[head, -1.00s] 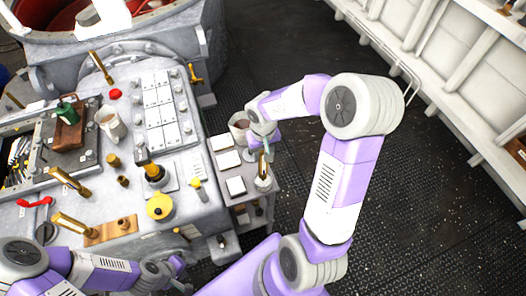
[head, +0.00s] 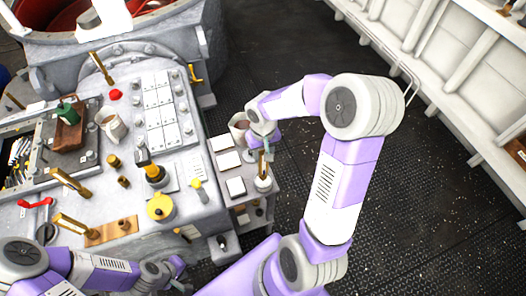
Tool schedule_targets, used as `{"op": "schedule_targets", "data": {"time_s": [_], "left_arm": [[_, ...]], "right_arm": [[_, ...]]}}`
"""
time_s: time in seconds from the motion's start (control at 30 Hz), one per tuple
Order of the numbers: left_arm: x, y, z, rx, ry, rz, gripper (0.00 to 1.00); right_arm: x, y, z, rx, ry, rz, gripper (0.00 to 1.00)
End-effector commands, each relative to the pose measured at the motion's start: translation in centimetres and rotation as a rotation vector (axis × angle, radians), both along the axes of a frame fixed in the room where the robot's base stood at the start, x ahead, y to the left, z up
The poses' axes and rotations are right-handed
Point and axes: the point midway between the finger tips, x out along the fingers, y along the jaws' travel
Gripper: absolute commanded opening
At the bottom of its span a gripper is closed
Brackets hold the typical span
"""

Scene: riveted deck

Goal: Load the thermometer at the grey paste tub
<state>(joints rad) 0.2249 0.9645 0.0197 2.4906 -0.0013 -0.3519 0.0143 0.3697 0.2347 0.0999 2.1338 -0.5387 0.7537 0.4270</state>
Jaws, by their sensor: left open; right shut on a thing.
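My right gripper (head: 267,146) is over the small side stand at the right end of the grey bench. It is shut on a thin, pale teal thing, seemingly the thermometer; the fingers and arm hide most of it. A greyish tub (head: 238,126) with a brownish inside stands at the stand's far end, just left of this gripper. It may be the grey paste tub; I cannot be sure. A white round pot (head: 263,184) with an upright brass piece is just below the gripper. My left gripper (head: 178,268) is open and empty at the bench's front edge.
The side stand (head: 241,202) carries several white cards. The bench holds a white mug (head: 113,126), a yellow round pot (head: 160,207), a yellow-handled tool (head: 198,188), a red-handled lever (head: 36,203) and upright brass posts. Dark deck floor lies clear on the right.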

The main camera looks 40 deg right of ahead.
Motion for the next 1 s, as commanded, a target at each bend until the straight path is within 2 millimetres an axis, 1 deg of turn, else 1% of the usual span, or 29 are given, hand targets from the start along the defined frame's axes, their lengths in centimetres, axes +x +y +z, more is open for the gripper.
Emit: {"op": "schedule_targets", "data": {"time_s": [0.03,0.1,0.7,0.8,1.0], "left_arm": [[0.0,0.0,0.6,0.000,0.000,0.000,0.43],[0.0,0.0,1.1,0.000,0.000,0.000,0.43],[0.0,0.0,4.7,0.000,0.000,0.000,0.43],[0.0,0.0,4.9,0.000,0.000,0.000,0.43],[0.0,0.0,4.8,0.000,0.000,0.000,0.43]], "right_arm": [[0.1,0.0,0.8,-0.001,-0.003,0.000,0.08],[0.1,0.0,1.4,-0.001,-0.003,0.000,0.08],[0.1,0.0,6.2,-0.002,-0.005,0.000,0.08],[0.1,0.0,6.5,-0.001,-0.004,0.000,0.08],[0.1,0.0,6.3,-0.001,-0.004,0.000,0.08]]}}
